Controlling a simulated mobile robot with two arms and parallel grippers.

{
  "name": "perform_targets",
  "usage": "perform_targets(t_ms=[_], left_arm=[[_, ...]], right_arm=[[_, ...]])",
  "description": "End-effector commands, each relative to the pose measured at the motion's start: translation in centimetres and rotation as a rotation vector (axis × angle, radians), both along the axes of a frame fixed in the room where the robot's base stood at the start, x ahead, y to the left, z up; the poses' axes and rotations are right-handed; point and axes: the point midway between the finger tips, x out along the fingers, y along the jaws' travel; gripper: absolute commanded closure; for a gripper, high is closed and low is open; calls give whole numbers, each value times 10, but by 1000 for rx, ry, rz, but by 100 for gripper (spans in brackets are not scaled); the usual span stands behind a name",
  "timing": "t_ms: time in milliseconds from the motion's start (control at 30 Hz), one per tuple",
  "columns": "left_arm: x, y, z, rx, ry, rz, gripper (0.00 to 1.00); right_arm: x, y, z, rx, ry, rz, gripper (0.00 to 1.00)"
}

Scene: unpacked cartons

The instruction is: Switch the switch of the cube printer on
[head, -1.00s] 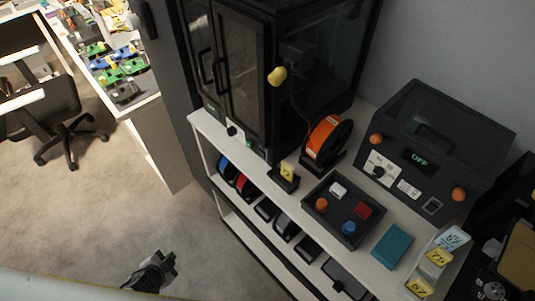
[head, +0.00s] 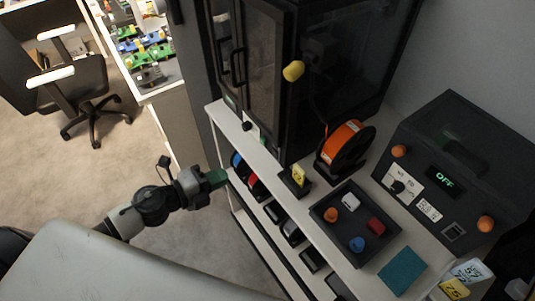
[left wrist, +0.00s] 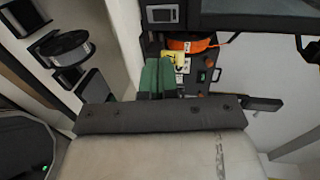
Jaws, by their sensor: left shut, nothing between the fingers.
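A dark box-shaped machine (head: 470,150) with a sloped lid stands on the right of the white shelf unit. Its green display (head: 445,181) reads OFF. A white panel with a dark knob (head: 397,187) and a small switch (head: 454,232) are on its front. A tall black cabinet machine (head: 345,60) with doors stands further left. I cannot tell for certain which is the cube printer. My left gripper (head: 217,178), with green fingers, is shut and empty, beside the shelf's front edge. The fingers also show in the left wrist view (left wrist: 156,77). My right gripper is out of view.
An orange spool (head: 345,145), a yellow tag (head: 299,174) and a dark tray (head: 323,207) of small coloured pieces stand on the shelf top. A teal block (head: 402,270) lies in front. A chair (head: 75,85) stands at left; floor between is clear.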

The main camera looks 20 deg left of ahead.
Motion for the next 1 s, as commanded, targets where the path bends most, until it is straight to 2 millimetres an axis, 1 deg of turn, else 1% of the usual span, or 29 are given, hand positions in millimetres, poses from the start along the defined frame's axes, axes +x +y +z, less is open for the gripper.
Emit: perform_targets(t_ms=[167, 267, 367, 600, 733, 800, 1000], left_arm=[[3, -2, 0, -2, 0, 1, 100], [9, -6, 0, -2, -1, 3, 100], [20, -14, -1, -3, -1, 2, 100], [58, -44, -9, -6, -2, 4, 100], [78, -61, -16, -4, 0, 4, 100], [88, -68, -13, -4, -1, 4, 100], [105, -81, -14, -3, 1, 3, 100]], right_arm=[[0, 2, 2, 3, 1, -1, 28], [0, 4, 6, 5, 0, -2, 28], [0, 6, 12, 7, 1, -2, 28], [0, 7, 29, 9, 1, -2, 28], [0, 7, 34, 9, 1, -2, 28], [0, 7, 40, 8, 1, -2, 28], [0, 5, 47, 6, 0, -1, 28]])
